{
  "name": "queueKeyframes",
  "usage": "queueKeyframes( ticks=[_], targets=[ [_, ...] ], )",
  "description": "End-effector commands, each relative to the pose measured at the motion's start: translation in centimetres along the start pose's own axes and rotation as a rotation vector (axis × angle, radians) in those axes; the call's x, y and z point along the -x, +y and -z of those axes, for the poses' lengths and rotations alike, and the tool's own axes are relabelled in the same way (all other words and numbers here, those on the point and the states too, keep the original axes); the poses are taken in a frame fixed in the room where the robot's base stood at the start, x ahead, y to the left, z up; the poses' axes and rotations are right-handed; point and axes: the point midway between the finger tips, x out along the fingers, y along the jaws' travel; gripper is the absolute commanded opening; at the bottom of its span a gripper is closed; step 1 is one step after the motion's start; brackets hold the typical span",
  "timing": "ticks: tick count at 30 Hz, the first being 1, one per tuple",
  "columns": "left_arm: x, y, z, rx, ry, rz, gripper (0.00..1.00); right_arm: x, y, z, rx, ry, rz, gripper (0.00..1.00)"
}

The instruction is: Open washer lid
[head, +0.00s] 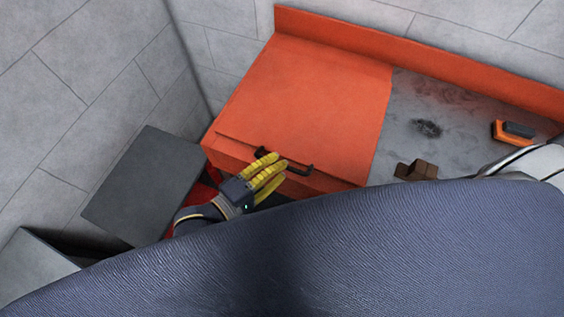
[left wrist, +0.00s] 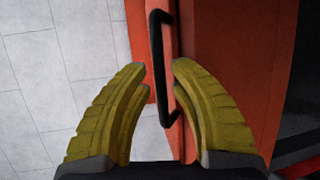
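The washer lid (head: 315,90) is a flat orange panel, lying shut on the orange washer. A black bar handle (head: 298,171) is at its front edge. My left gripper (head: 276,165), with yellow ribbed fingers, is at the left part of this handle. In the left wrist view the fingers of the left gripper (left wrist: 160,76) are apart, and the black handle (left wrist: 157,60) runs through the gap between the fingertips. I cannot tell whether either finger touches it. My right gripper is not in view.
A grey stained worktop (head: 440,115) lies right of the lid, holding a small brown block (head: 416,170) and an orange-and-black item (head: 513,132). A dark grey box (head: 146,187) stands at the left. Tiled walls close in the back and left.

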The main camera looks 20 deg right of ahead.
Motion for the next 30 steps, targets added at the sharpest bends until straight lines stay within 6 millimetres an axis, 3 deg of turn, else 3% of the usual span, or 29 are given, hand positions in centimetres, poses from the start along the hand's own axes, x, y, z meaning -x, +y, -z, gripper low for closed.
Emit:
queueKeyframes(
  ticks=[6, 18, 24, 30],
  targets=[
    [-1.2, 0.0, 0.0, 0.000, 0.003, 0.000, 0.21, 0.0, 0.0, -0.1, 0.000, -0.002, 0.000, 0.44],
    [-1.4, 0.0, 0.1, 0.000, 0.003, 0.000, 0.24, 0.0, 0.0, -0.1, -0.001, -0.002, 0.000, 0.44],
    [-1.4, 0.0, 0.1, 0.000, 0.003, 0.000, 0.01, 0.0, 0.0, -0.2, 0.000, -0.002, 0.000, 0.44],
    [-1.4, 0.0, 0.1, 0.000, 0.003, 0.000, 0.00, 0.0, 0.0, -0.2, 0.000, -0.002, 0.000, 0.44]
  ],
)
